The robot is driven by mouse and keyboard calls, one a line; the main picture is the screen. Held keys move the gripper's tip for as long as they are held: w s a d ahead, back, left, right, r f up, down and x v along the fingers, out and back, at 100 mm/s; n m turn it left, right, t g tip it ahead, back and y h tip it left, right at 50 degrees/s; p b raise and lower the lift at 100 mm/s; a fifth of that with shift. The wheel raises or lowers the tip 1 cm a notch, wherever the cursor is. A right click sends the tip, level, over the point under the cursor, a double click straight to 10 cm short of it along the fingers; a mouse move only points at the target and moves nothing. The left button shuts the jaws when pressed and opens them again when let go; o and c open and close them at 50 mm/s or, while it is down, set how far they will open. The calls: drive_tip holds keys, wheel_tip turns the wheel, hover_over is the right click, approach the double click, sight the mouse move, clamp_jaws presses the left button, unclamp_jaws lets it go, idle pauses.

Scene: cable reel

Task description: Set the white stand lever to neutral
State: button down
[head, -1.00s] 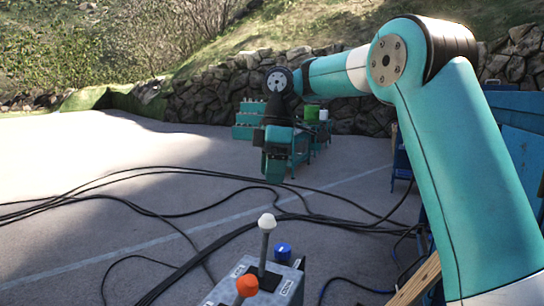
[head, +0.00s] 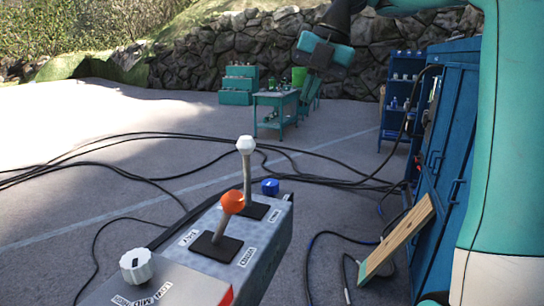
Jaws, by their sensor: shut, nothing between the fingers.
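The white-knobbed lever (head: 246,146) stands nearly upright in a dark slot plate on a grey control box (head: 276,232). Small labels sit beside its plate, but I cannot read them surely. A lever with an orange knob (head: 232,203) stands in front of it, leaning slightly right. My gripper (head: 322,58) is shut and empty. It is up at the top right of the head view, well apart from both levers and touching nothing.
A blue knob (head: 270,187) and a white dial (head: 137,265) are on the box. Black cables (head: 150,137) cross the ground behind it. A blue cabinet (head: 446,170) and a leaning wooden plank (head: 398,237) are at right. A green table (head: 277,98) stands farther back.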

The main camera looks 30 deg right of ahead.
drive_tip(key=w+a+f+b, duration=0.2)
drive_tip(key=w+a+f, duration=0.2)
drive_tip(key=f, duration=0.5)
drive_tip(key=shift+w+a+f+n, duration=0.3)
drive_tip(key=shift+a+f, duration=0.05)
drive_tip(key=shift+a, duration=0.35)
drive_tip(key=shift+w+a+r+b, duration=0.2)
drive_tip(key=shift+w+a, duration=0.1)
drive_tip(key=shift+w, duration=0.1)
drive_tip(key=shift+w+a+r+b, duration=0.1)
drive_tip(key=shift+w+a+b, duration=0.05)
drive_tip(key=shift+w+a, duration=0.2)
drive_tip(key=shift+d, duration=0.1)
